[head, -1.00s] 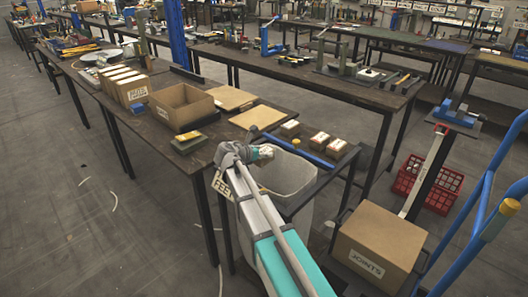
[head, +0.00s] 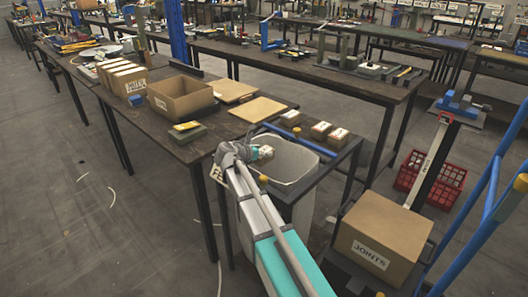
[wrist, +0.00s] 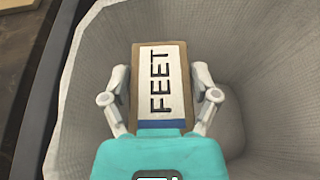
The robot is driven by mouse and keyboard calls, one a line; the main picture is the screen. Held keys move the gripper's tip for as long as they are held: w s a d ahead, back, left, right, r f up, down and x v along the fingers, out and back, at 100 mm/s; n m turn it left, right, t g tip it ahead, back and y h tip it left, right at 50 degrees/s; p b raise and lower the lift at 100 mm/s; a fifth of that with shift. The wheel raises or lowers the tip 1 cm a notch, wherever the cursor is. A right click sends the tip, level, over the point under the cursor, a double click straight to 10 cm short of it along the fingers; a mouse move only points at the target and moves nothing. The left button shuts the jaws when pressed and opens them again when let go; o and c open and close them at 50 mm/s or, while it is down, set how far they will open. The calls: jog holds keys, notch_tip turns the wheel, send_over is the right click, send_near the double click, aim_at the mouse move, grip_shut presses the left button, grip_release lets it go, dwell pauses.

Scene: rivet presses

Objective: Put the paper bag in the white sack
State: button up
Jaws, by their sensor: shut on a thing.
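The paper bag (wrist: 158,85) is a brown packet with a white label reading FEET and a blue stripe. It lies between the two fingers of my gripper (wrist: 160,98), which is shut on it. In the head view my gripper (head: 260,153) is at the left side of the white sack's mouth, and the bag is mostly hidden there. The white sack (head: 296,160) hangs open in a dark frame at the end of the table. In the wrist view the sack's pale inner wall (wrist: 260,60) surrounds the bag on most sides; the bag appears over the opening.
The sack's dark frame (wrist: 62,75) runs along the left in the wrist view. A blue bar (head: 300,142) lies behind the sack, near several small packets (head: 320,130). An open cardboard box (head: 180,97) stands on the table. A JOINTS box (head: 382,238) stands to the right.

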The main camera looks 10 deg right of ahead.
jog(key=shift+s+f, duration=0.3)
jog(key=shift+s, duration=0.1)
jog(key=o, duration=1.1)
jog(key=shift+s+d, duration=0.1)
jog(key=shift+s+f, duration=0.1)
jog(key=shift+s, duration=0.2)
jog(key=shift+w+r+p, duration=0.2)
jog(key=shift+r+p, duration=0.3)
jog(key=shift+p, duration=0.1)
jog(key=shift+w+r+p, duration=0.15)
jog(key=shift+r+p, duration=0.3)
jog(key=shift+p, duration=0.1)
jog(key=r+p, duration=0.4)
jog(key=shift+w+r, duration=0.3)
jog(key=shift+r, duration=0.05)
notch_tip(320, 180, up, 20)
jog(key=p, duration=2)
jog(key=shift+f, duration=0.15)
